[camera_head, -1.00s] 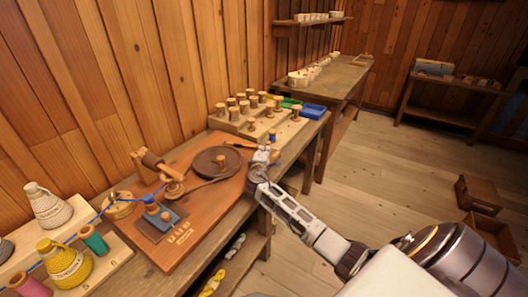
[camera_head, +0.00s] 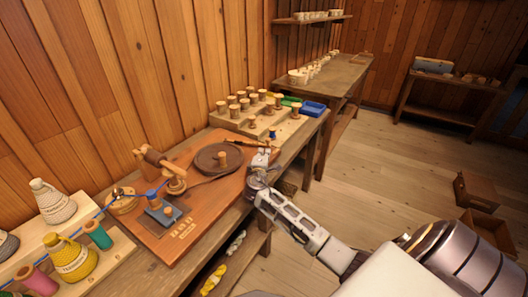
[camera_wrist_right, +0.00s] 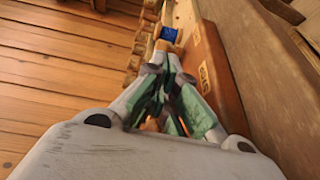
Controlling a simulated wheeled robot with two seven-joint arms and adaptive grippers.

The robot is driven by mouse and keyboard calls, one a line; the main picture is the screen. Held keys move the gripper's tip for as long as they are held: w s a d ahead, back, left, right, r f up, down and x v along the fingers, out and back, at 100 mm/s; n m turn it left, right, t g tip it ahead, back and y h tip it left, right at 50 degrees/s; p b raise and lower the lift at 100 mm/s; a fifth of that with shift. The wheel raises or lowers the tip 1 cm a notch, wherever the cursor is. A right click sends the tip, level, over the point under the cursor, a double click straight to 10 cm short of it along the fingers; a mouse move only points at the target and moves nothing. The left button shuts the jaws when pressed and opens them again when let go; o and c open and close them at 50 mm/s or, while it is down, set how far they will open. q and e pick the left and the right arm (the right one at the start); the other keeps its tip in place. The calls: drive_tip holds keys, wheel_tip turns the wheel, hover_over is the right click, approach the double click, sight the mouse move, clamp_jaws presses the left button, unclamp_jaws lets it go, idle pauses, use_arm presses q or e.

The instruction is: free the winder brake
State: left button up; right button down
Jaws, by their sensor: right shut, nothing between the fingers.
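The winder sits on a reddish-brown board (camera_head: 205,226) on the bench. It has a wooden spindle (camera_head: 153,158), a dark round disc (camera_head: 207,164) with a wooden peg, and a blue block (camera_head: 171,215) with a small knob. I cannot tell which part is the brake. A dark, thin rod-like piece (camera_head: 246,143) lies beyond the disc. My right gripper (camera_head: 262,157) is shut and empty at the board's right edge, right of the disc. In the right wrist view its green-padded fingers (camera_wrist_right: 164,68) meet short of a blue spool (camera_wrist_right: 169,34). My left gripper is out of view.
Yellow (camera_head: 72,262) and white (camera_head: 52,204) yarn cones stand at left, with a blue thread (camera_head: 93,216) running to the winder.

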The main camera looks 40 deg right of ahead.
drive_tip(key=shift+d+v, duration=0.2)
drive_tip(key=shift+v, duration=2.85)
drive_tip(key=shift+s, duration=0.15)
drive_tip(key=shift+s, duration=0.1)
